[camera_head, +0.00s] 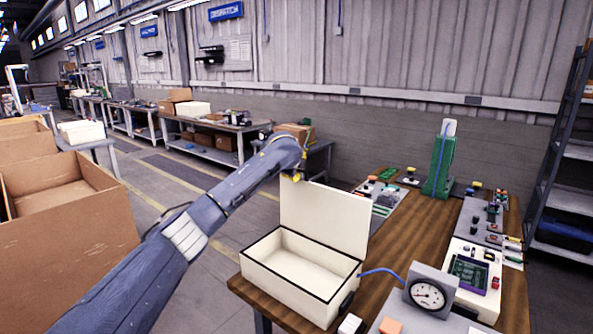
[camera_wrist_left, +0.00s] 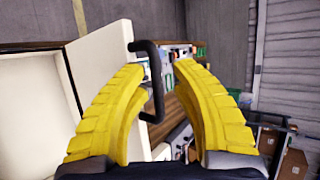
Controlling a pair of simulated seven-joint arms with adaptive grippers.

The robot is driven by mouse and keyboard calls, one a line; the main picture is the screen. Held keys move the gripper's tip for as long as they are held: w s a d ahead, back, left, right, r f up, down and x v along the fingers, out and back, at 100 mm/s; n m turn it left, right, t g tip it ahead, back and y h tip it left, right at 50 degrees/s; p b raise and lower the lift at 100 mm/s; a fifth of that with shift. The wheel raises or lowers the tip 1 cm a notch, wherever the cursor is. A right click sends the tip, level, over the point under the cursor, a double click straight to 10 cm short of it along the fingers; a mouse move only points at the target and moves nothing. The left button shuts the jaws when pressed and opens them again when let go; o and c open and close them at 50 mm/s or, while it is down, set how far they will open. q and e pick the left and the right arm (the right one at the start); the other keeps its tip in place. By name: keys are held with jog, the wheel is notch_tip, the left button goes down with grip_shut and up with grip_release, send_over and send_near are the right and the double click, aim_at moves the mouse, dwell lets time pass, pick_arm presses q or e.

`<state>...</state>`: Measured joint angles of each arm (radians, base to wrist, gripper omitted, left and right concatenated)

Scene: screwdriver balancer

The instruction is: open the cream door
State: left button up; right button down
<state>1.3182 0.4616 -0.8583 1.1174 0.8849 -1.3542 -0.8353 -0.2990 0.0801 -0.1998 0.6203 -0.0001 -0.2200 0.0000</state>
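A cream box (camera_head: 303,267) with a black rim sits on the wooden table, its front cavity exposed. Its cream door (camera_head: 325,214) stands raised at the back of the box. In the left wrist view the door (camera_wrist_left: 103,45) is at left, with a black handle (camera_wrist_left: 153,80) on it. My left gripper (camera_wrist_left: 160,75) is open, its yellow fingers spread to either side of the handle, which is closer to the left finger. Whether a finger touches it I cannot tell. In the head view the left gripper is mostly hidden behind the door. My right gripper is not in view.
The wooden table (camera_head: 384,283) also bears a gauge (camera_head: 429,294), a green stand (camera_head: 440,165) and several small parts on boards. A blue cable (camera_head: 382,271) runs between box and gauge. A shelf rack (camera_head: 565,150) stands at right. Large cardboard boxes (camera_head: 65,240) stand at left.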

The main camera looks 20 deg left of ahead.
pick_arm(q)
jog(key=shift+f, duration=0.4)
jog(key=shift+s, duration=0.15)
jog(key=shift+s+r, duration=0.2)
jog(key=shift+s, duration=0.05)
jog(key=v, duration=1.1)
jog(key=shift+r, duration=0.45)
